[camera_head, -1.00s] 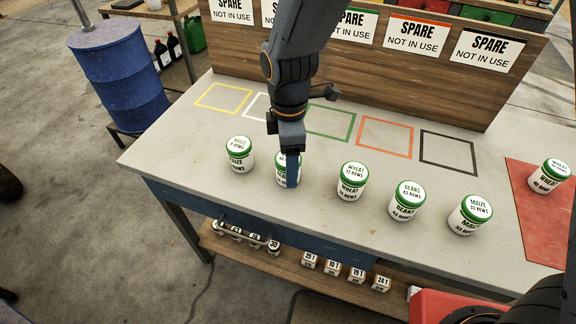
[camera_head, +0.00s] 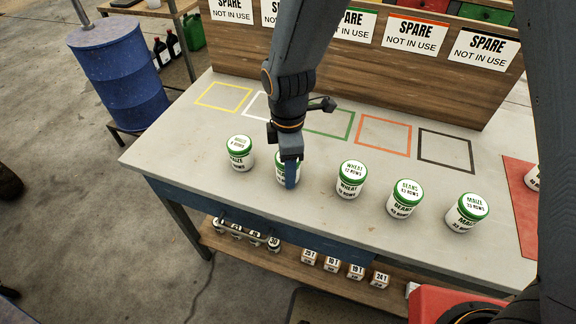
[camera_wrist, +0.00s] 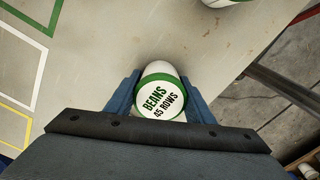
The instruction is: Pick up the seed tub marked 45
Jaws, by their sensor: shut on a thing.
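The seed tub marked 45 (camera_wrist: 160,99) is white with a green band, and its lid reads "BEANS 45 ROWS" in the wrist view. In the head view the same tub (camera_head: 280,168) is second from the left in the row on the bench, mostly hidden behind my gripper (camera_head: 290,174). My gripper also shows in the wrist view (camera_wrist: 160,92), with a blue finger on each side of the tub, shut on it. The tub appears to be at about bench height; I cannot tell whether it is clear of the surface.
A maize tub (camera_head: 240,153) stands close on the left and a wheat tub (camera_head: 350,180) on the right. A beans tub (camera_head: 405,198) and another maize tub (camera_head: 467,213) stand farther right. Coloured empty squares lie behind, before a wooden board (camera_head: 400,80) with SPARE signs.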

